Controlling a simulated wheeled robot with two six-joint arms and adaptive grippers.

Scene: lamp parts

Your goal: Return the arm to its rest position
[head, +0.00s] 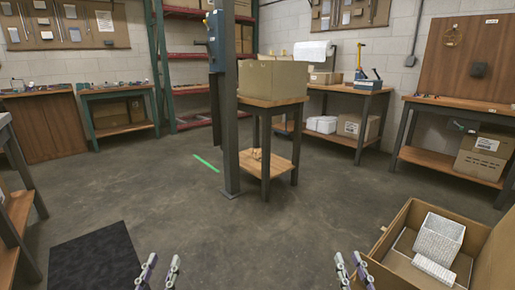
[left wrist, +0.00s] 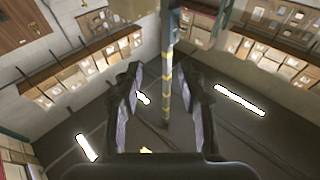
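My left gripper (head: 160,268) shows at the bottom of the head view, left of centre, with a gap between its two fingers. In the left wrist view my left gripper (left wrist: 158,88) has its fingers spread, and nothing is held between them. My right gripper (head: 352,266) shows at the bottom right of centre in the head view. Its fingers are apart and I see nothing between them. It is just left of an open cardboard box (head: 394,268). Most of both arms is out of view.
The box holds white ribbed pieces (head: 440,237). A dark mat (head: 95,262) lies on the floor at lower left. A grey post (head: 228,140) stands beside a small wooden table (head: 272,101) carrying a cardboard carton (head: 272,78). Workbenches line the walls.

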